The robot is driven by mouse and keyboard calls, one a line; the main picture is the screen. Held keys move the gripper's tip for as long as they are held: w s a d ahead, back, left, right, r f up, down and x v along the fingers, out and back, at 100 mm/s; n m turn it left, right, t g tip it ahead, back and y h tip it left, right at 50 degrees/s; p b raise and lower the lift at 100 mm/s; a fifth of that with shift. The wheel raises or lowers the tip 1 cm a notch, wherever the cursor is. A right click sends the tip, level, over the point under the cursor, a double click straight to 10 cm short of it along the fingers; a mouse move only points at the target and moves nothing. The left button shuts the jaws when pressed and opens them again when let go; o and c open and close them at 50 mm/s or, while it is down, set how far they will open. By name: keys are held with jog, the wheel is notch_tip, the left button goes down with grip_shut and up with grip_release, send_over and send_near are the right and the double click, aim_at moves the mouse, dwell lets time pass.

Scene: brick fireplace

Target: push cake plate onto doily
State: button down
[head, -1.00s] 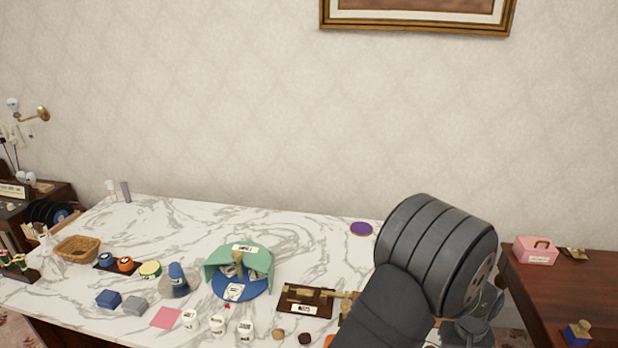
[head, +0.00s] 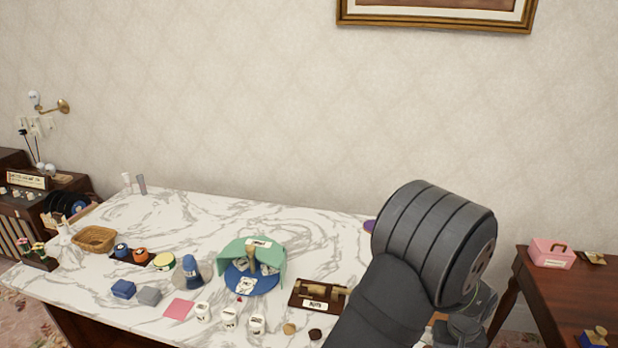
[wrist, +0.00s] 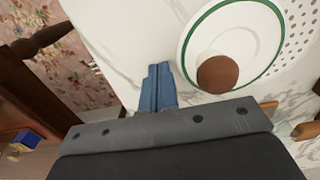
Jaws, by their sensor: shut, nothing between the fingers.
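In the wrist view a white cake plate (wrist: 197,35) with a green ring lies on the marble table. A round brown cake (wrist: 217,73) sits on it, toward its near side. A white sheet with rows of small holes, which looks like the doily (wrist: 300,30), shows at the right edge, next to the plate; I cannot tell whether they overlap. My gripper (wrist: 157,70) is shut and empty, its blue fingers left of the plate with a small gap. In the head view my arm hides plate, doily and gripper.
A marble table (head: 200,215) holds a wicker basket (head: 95,239), a blue round stand with a green cover (head: 268,262), a dark wooden tray (head: 302,301) and several white cups. A brown side table (head: 565,295) with a pink box (head: 551,253) stands right. Floor shows beyond the table edge.

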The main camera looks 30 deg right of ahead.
jog(key=shift+w+a+r, duration=0.1)
jog(key=shift+w+a, duration=1.7)
jog(key=shift+a, duration=0.05)
jog(key=shift+s+d, duration=0.15)
jog(key=shift+s+d, duration=0.15)
jog(key=shift+d, duration=0.05)
jog(key=shift+r, duration=4.05)
jog(key=shift+f, duration=0.1)
jog(key=shift+f, duration=3.95)
jog(key=shift+r, duration=0.1)
